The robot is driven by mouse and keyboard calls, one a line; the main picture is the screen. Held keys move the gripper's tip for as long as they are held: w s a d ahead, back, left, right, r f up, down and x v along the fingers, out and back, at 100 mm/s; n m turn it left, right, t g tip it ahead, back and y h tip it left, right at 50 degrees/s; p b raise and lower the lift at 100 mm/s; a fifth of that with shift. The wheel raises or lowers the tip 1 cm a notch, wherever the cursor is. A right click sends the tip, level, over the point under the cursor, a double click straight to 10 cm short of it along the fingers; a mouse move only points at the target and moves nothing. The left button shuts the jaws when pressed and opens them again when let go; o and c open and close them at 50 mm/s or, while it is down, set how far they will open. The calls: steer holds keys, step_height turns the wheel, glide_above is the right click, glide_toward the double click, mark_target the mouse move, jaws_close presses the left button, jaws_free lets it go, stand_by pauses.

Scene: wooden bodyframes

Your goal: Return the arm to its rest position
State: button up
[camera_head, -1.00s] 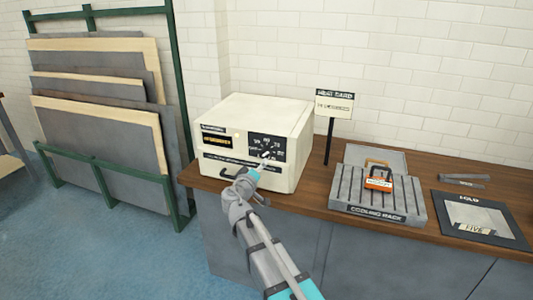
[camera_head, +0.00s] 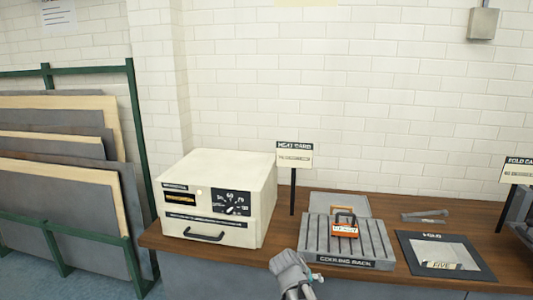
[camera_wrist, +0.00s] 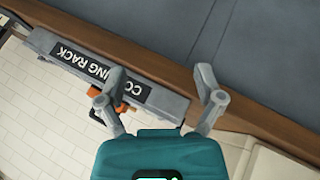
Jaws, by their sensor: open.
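My gripper (camera_wrist: 157,92) shows in the wrist view with its two grey fingers spread apart and nothing between them. Beyond the fingers, the wrist view shows the cooling rack's (camera_wrist: 100,72) front edge and the bench edge, tilted in the picture. An orange-and-black object (camera_head: 344,230) sits on the rack.
A cream oven-like box (camera_head: 218,200) with a dial and front handle stands on the wooden bench (camera_head: 180,243). A heat card sign (camera_head: 294,155) stands behind. A dark fold mat (camera_head: 447,256) lies right of the rack. A green rack of panels (camera_head: 65,185) stands left.

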steer(key=s+d+f+g+y, duration=0.2)
steer(key=s+g+y, duration=0.1)
steer(key=s, duration=0.3)
steer(key=s+d+f+g+y, duration=0.2)
steer(key=s+y, duration=0.1)
steer(key=s, duration=0.3)
step_height(320, 180, up, 13)
steer(key=p, duration=1.2)
steer(key=shift+a+f, duration=0.2)
steer(key=shift+a, duration=0.1)
